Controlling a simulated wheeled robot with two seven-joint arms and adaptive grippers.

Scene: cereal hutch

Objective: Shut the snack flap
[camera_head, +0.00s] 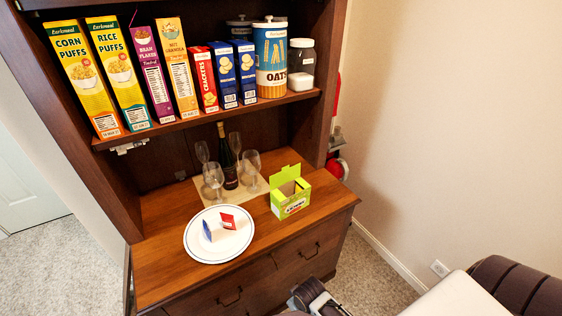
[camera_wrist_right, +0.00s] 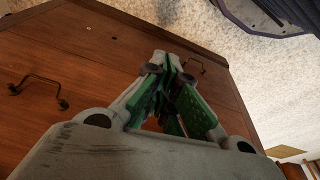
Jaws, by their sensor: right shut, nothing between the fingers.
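The snack box is a small lime-green carton (camera_head: 291,204) standing upright at the right of the wooden counter in the head view. Its top is open, with a green flap (camera_head: 285,174) sticking up at the back and the dark inside showing. My right gripper (camera_wrist_right: 172,88) fills the middle of the right wrist view, its green-padded fingers closed together and empty. It faces the drawer fronts, and the box does not show in that view. Part of the gripper also shows at the bottom edge of the head view, below and apart from the box. My left gripper is not in view.
Glasses (camera_head: 252,164) and a dark bottle (camera_head: 228,165) stand behind. Cereal boxes (camera_head: 122,75) and jars fill the shelf above. Drawer handles (camera_head: 309,252) protrude below.

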